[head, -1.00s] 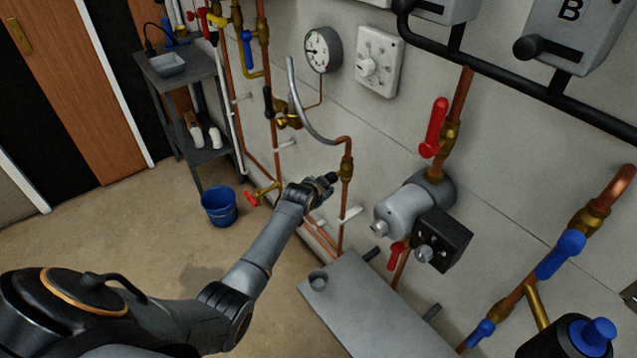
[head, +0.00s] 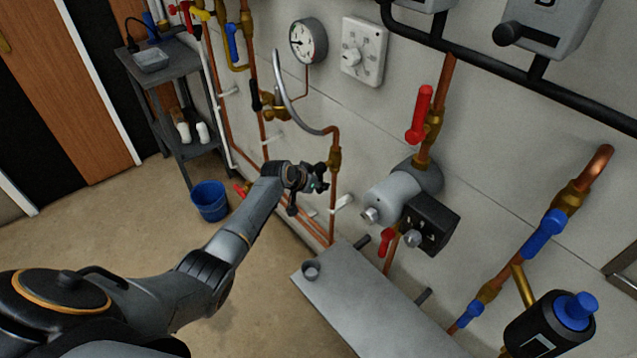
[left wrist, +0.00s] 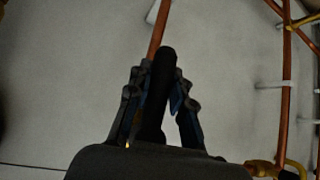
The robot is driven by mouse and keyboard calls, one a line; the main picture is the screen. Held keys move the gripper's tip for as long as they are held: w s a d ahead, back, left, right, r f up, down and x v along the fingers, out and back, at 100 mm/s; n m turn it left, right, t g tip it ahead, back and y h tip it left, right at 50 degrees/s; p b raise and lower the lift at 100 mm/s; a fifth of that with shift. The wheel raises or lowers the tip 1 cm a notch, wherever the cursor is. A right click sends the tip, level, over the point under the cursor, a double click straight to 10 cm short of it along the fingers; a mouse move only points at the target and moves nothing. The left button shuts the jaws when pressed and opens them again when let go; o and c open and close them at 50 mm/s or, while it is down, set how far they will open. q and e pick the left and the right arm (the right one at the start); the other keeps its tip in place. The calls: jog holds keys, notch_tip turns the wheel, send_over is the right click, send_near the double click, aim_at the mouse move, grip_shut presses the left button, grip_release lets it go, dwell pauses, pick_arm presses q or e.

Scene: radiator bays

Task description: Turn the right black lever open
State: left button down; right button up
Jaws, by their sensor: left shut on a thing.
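The right black lever (left wrist: 158,90) stands between the fingers of my left gripper (left wrist: 160,105) in the left wrist view, with a finger on each side and its rounded end sticking out past them. In the head view my left gripper (head: 318,178) is at the brass valve (head: 334,158) on the copper pipe below the grey hose, and it mostly hides the lever. Another black lever (head: 255,96) is on the pipe further left. My right gripper is not in view.
A grey metal ledge (head: 345,300) juts out below right of the gripper. A grey pump (head: 392,196) and red lever (head: 420,112) are to the right. A blue bucket (head: 209,201) stands on the floor at left. Pipes and white brackets run close by the gripper.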

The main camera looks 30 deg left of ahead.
pick_arm(q)
jog(key=shift+d+f, duration=0.1)
jog(key=shift+f, duration=0.05)
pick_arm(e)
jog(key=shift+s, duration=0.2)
pick_arm(q)
jog(key=c, duration=1.2)
grip_release()
jog(key=shift+o, duration=0.2)
jog(key=v, duration=1.2)
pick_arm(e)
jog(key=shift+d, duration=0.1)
